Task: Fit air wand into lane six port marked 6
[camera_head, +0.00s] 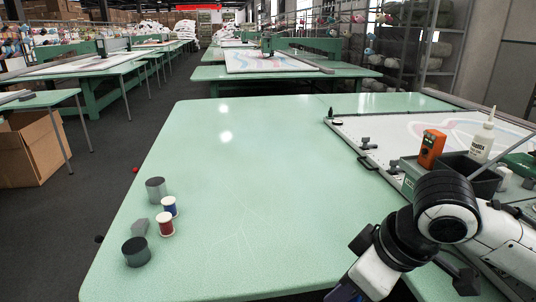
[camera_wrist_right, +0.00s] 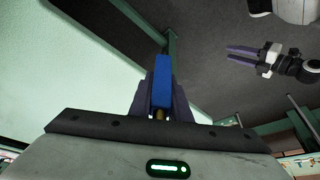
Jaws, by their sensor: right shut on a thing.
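My right gripper (camera_wrist_right: 160,75) is shut on a slim blue piece with a brass-coloured end, which looks like the air wand (camera_wrist_right: 162,88). The blue body lies between the dark purple fingers, in the middle of the right wrist view. In the head view my right arm comes in at the lower right, its hand cut off at the bottom edge. My left gripper (camera_wrist_right: 242,56) shows only in the right wrist view, at the upper right; its two fingers stand apart with nothing between them. I cannot make out any port marked 6.
A green table (camera_head: 260,200) fills the middle, mostly clear. Thread spools (camera_head: 166,224) and dark cylinders (camera_head: 136,251) stand at its left.

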